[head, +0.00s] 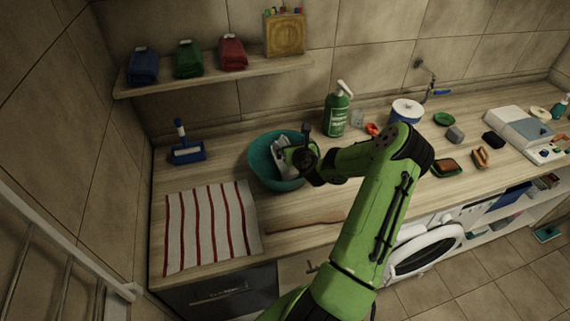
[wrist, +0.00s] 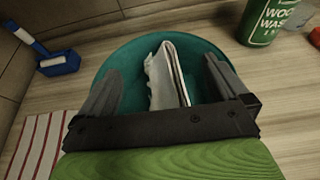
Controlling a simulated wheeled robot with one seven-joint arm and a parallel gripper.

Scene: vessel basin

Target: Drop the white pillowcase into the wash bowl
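The white pillowcase (wrist: 160,82) is a folded, pale cloth. In the wrist view it lies between my fingers, with teal bowl surface showing on both sides of it. The wash bowl (head: 260,168) is teal and round, standing on the wooden counter; it also fills the middle of the wrist view (wrist: 131,58). My gripper (wrist: 162,64) is open and points down into the bowl, with a gap between each finger and the cloth. In the head view my gripper (head: 284,157) hides part of the bowl's inside. I cannot tell how much of the cloth touches the bowl's bottom.
A green wool wash bottle (head: 337,113) stands just behind and right of the bowl. A red-striped towel (head: 208,228) lies front left, a blue brush (head: 187,152) back left, and a wooden spoon (head: 305,224) in front. A shelf (head: 200,79) hangs above.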

